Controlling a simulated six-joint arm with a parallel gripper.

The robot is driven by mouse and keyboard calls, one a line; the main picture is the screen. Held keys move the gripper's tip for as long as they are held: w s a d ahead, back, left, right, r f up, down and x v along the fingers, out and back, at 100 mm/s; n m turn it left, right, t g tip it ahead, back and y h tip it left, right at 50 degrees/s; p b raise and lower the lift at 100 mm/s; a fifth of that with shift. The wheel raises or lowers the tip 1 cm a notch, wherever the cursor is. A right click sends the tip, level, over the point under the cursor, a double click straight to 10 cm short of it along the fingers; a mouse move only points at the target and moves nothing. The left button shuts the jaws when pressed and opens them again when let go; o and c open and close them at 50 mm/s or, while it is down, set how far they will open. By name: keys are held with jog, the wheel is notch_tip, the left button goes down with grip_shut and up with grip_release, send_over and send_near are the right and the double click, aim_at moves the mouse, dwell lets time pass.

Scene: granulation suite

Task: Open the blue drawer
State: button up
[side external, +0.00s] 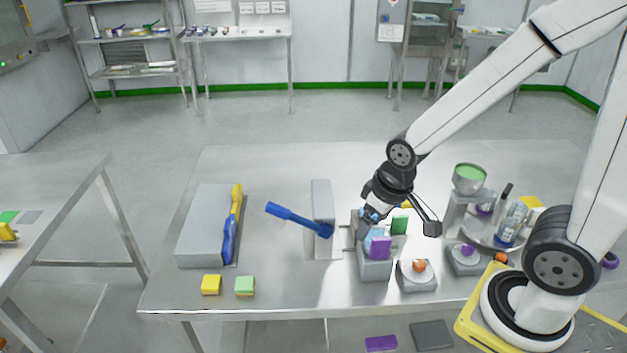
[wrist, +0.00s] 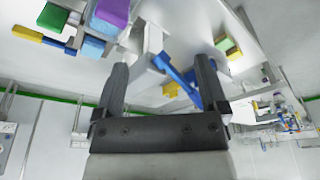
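A low grey box (side external: 203,222) stands at the left of the table in the side view. Along its right side are a blue handle-like part (side external: 230,242) and a yellow one (side external: 236,197); both look closed against it. No separate drawer front can be made out. My gripper (side external: 402,220) is well to the right of the box, above the small blocks, pointing down and to the side. In the wrist view my gripper (wrist: 162,75) has its two fingers wide apart with nothing held between them. The box cannot be told clearly in the wrist view.
A grey post (side external: 322,200) with a blue lever (side external: 290,215) stands between my gripper and the box. A purple block (side external: 380,247) and a green block (side external: 399,225) are close below my gripper. Yellow (side external: 211,284) and green (side external: 245,286) blocks lie before the box.

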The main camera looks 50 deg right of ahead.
jog(key=shift+w+v, duration=0.45)
jog(key=shift+v, duration=1.65)
jog(key=n+y, duration=0.3)
jog(key=n, duration=0.6)
send_over(227, 223)
jog(key=s+d, duration=0.2)
notch_tip(227, 223, down, 12)
jog(key=shift+f+t, duration=0.2)
jog(key=shift+t, duration=0.1)
jog(key=shift+x, duration=3.85)
